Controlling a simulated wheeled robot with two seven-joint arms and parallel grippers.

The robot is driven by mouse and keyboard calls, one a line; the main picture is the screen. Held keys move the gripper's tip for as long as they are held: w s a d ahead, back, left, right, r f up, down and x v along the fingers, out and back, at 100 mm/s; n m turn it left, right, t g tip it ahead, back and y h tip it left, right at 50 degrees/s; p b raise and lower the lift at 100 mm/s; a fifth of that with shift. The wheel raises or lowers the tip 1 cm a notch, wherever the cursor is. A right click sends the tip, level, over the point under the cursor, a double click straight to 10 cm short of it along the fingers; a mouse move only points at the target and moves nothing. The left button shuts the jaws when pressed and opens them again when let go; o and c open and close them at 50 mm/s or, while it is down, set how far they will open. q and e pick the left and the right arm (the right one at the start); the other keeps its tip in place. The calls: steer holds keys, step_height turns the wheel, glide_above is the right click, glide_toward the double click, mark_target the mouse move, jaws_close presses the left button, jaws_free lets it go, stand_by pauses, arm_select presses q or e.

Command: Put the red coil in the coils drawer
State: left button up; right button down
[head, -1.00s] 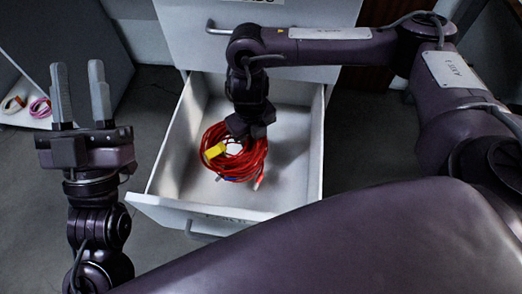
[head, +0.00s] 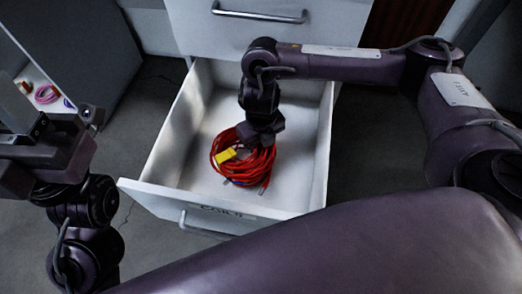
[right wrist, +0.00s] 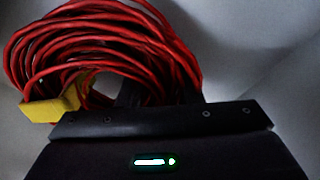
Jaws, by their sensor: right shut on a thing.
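The red coil (head: 243,162), with a yellow tag, is inside the open coils drawer (head: 165,200), in its middle. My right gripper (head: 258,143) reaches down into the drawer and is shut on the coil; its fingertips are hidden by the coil. The right wrist view shows the red coil (right wrist: 110,40) against the gripper body, with pale drawer walls around. I cannot tell whether the coil rests on the drawer floor. My left gripper (head: 55,122) is at the left edge of the head view, empty, with its fingers apart, away from the drawer.
A closed drawer with a metal handle (head: 258,16) is above the open one. A white shelf (head: 40,82) at the left holds a pink coil (head: 46,94) and other small things. Grey floor lies around the drawer.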

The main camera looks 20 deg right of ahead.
step_height(320, 180, down, 3)
steer(key=shift+b, duration=0.85)
steer(key=shift+f, duration=0.15)
steer(key=c, duration=1)
jaws_free()
